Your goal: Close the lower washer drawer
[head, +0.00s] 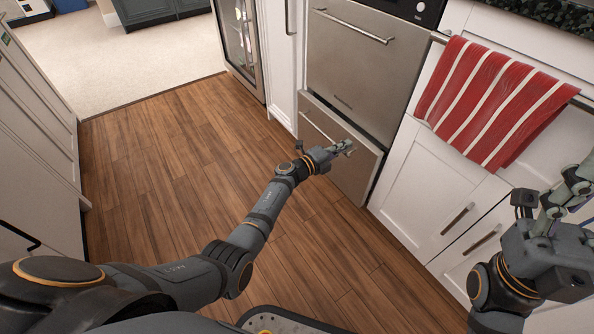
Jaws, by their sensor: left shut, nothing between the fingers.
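The lower washer drawer (352,177) is a stainless steel front low in the cabinet run, below a larger steel drawer front. Its bar handle (316,126) shows left of my left gripper.
The upper steel drawer (358,70) appears shut. A red-and-white striped towel (495,100) hangs on a rail to the right, above white cabinets (430,185). A glass-door cooler (240,40) stands to the left. The wooden floor (170,160) is clear between the cabinet rows.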

